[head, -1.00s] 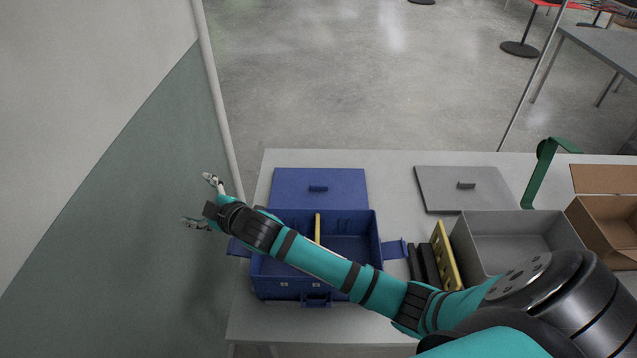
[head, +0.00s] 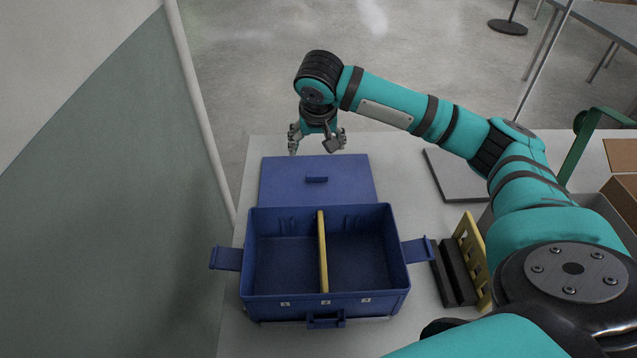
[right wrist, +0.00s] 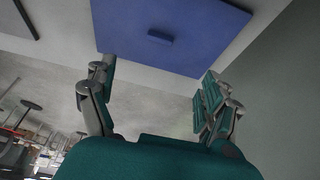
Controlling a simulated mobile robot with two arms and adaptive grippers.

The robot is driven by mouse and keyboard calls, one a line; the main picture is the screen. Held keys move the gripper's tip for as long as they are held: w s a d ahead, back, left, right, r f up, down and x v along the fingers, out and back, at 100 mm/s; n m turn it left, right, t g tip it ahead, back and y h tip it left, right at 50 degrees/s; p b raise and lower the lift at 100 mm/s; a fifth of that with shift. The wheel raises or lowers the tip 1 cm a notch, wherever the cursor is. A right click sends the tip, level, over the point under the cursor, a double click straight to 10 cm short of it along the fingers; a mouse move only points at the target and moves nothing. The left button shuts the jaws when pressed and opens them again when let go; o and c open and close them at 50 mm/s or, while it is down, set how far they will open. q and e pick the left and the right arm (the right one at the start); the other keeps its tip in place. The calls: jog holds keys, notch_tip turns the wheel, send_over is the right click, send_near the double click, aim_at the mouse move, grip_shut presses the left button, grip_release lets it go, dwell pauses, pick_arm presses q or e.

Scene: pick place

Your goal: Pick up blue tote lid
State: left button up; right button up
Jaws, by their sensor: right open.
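The blue tote lid (head: 285,183) lies flat on the table behind the blue tote (head: 325,304), with a small raised handle (head: 317,180) at its middle. My right gripper (head: 314,150) is open and empty above the lid's far edge, fingers pointing down. In the right wrist view its two fingers (right wrist: 155,92) are spread wide, apart from the lid. My left gripper is in neither view.
The open tote has a yellow divider (head: 322,250) and side latches. To its right stand black bars (head: 453,270) and a yellow slotted piece (head: 472,258). A grey lid (head: 450,178) lies farther right, partly behind my arm. A wall (head: 110,200) closes the left side.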

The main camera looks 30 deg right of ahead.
aim_at(317, 175)
jog(key=x, duration=1.6)
jog(key=shift+d+f+p, duration=0.15)
jog(key=shift+f+p, duration=0.15)
jog(key=shift+f, duration=0.1)
jog(key=shift+s, duration=0.1)
jog(key=shift+c, duration=0.3)
jog(key=c, duration=1.4)
